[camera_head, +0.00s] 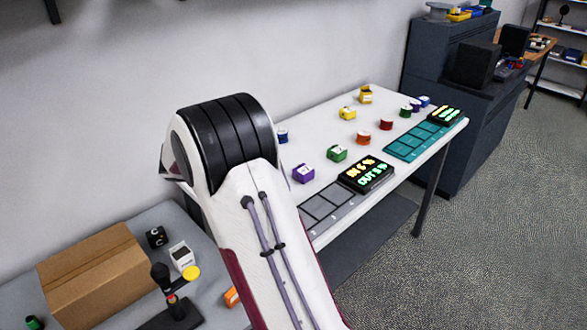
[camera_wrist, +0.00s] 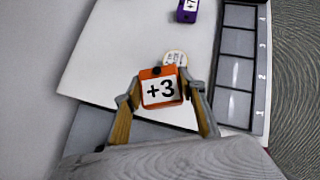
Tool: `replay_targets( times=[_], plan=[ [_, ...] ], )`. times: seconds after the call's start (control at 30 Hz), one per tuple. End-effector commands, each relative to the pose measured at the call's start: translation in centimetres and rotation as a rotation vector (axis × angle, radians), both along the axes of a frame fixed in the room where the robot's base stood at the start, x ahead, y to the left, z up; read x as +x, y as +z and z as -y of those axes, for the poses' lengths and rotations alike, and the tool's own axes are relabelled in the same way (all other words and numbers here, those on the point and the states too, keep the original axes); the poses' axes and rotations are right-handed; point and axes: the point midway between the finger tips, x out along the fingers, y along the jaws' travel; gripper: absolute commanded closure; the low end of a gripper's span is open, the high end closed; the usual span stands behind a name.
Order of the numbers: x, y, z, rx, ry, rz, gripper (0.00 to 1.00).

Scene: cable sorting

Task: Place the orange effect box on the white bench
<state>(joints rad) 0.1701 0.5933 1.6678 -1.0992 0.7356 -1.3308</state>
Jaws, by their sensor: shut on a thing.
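The orange effect box (camera_wrist: 157,73), marked "+3", is between the two fingers of my gripper (camera_wrist: 161,88) in the wrist view. The fingers are shut on its sides, and its marked face is turned to the camera. The white bench (camera_wrist: 115,50) lies beneath and beyond the box, with the bench's near edge running close to the fingers. I cannot tell how high the box is above the bench. The bench also shows in the head view (camera_head: 312,135). There, my arm hides my gripper and the held box.
A cardboard box (camera_head: 95,275) stands on the grey table.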

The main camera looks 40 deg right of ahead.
Motion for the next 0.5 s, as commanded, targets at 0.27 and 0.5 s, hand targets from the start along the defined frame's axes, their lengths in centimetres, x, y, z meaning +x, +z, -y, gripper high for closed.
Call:
replay_targets(
  times=[0.27,0.5],
  plan=[
    [0.0,-2.0,0.0,0.000,0.001,-0.002,0.85],
    [0.0,-5.1,0.0,0.001,0.001,-0.002,0.85]
  ],
)
